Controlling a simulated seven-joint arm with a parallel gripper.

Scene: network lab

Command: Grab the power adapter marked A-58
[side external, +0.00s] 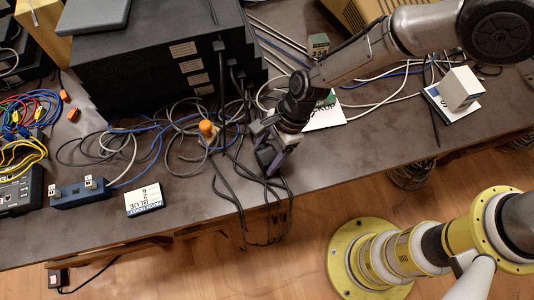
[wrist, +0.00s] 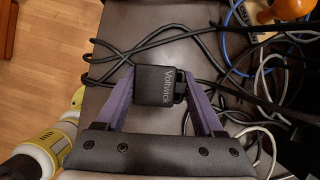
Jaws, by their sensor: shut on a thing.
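My gripper (wrist: 163,105) has its purple fingers closed on the two sides of a black power adapter (wrist: 160,84) near the table's front edge. Light lettering on the adapter's upward face seems to read "Voltwick". No A-58 marking shows on the face in view. In the side view my gripper (side external: 273,158) points down over the table, with the small dark adapter (side external: 266,155) between its fingers. I cannot tell whether the adapter touches the table. Black cables lie around and behind it.
Black cables (side external: 228,192) hang over the front edge beside my gripper. A large black cabinet (side external: 150,75) stands behind. A black adapter-like block (side external: 57,278) lies on the floor.

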